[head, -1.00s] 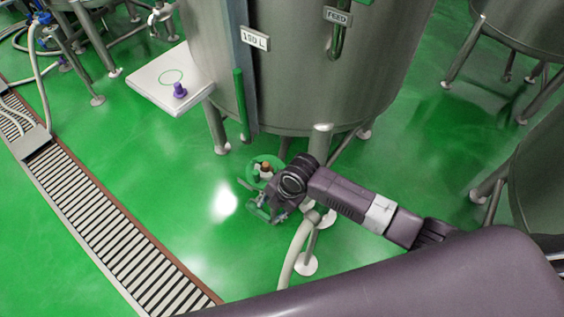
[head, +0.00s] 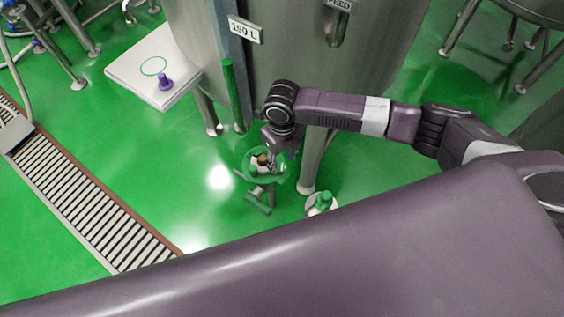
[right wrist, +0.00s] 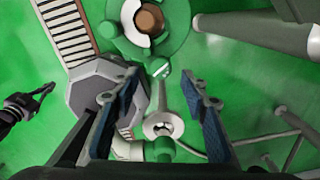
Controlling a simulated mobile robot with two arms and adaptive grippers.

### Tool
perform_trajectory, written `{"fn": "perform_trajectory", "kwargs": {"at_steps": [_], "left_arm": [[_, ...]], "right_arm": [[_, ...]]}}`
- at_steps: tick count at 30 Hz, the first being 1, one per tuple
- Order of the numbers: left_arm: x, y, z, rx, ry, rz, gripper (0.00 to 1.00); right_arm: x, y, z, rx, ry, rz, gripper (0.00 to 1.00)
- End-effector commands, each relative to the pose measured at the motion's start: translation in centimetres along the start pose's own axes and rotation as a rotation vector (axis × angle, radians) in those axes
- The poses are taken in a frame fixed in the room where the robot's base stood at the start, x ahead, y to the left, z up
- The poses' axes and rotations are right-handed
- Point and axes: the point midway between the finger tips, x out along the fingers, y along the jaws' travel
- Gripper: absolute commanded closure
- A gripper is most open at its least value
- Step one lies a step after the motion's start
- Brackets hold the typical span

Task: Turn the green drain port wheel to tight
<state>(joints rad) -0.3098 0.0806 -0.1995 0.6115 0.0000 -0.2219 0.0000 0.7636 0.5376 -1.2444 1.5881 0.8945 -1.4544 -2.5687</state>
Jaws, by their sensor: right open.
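The green drain port wheel (head: 279,178) sits low beneath the tank, with a brown and white centre. In the right wrist view the wheel (right wrist: 178,38) is at the top, partly cut off by the frame edge. My right gripper (head: 280,150) is just above and beside the wheel in the head view, partly hiding it.
The steel tank (head: 300,60) stands right behind the wheel, with a steel leg (head: 312,165) close to its right. A green-capped fitting (head: 322,203) is near that leg. A white platform (head: 140,75) holds a purple knob. The floor left of the wheel is clear up to the drain grate (head: 80,190).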

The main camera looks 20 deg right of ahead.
Motion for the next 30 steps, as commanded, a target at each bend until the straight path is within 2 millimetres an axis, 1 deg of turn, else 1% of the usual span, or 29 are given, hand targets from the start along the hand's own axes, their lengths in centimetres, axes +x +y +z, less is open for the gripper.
{"fn": "perform_trajectory", "kwargs": {"at_steps": [1,3,6,12,17,28,30], "left_arm": [[-0.1,0.0,0.0,0.000,0.000,0.000,1.00],[-0.1,0.0,-0.1,0.000,0.002,0.000,1.00],[-0.1,-0.1,-0.6,0.000,0.008,-0.001,1.00],[-0.1,-0.2,-2.0,0.000,0.029,-0.002,1.00],[-0.1,-0.2,-2.1,0.000,0.031,-0.002,1.00],[-0.1,-0.1,-1.5,0.001,0.022,-0.001,1.00],[-0.1,-0.1,-1.4,0.001,0.020,-0.001,1.00]], "right_arm": [[0.8,0.0,-0.1,0.001,0.003,-0.001,0.59],[1.8,0.0,-0.1,0.001,0.002,-0.001,0.59],[2.7,0.0,0.0,0.001,0.000,0.000,0.59],[3.4,0.0,0.1,0.001,-0.002,-0.001,0.59],[3.4,0.0,0.0,0.001,-0.002,-0.001,0.59],[3.3,0.0,0.0,0.001,-0.002,-0.001,1.00],[3.3,0.0,0.0,0.002,-0.002,-0.001,1.00]]}}
